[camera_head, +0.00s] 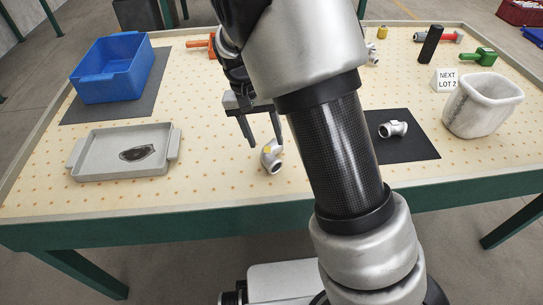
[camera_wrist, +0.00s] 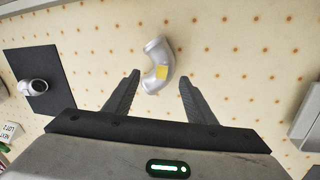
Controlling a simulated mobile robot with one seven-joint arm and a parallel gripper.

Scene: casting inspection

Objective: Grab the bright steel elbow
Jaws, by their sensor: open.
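No contact with the elbow shows.
A grey tray (camera_head: 88,168) with a dark piece stands left, a blue bin (camera_head: 151,79) behind it. Right, a silver fitting (camera_head: 393,129) lies on a black mat (camera_head: 418,151), near a whitish container (camera_head: 447,114) and a "NEXT LOT 2" sign (camera_head: 446,80). Tools lie behind.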

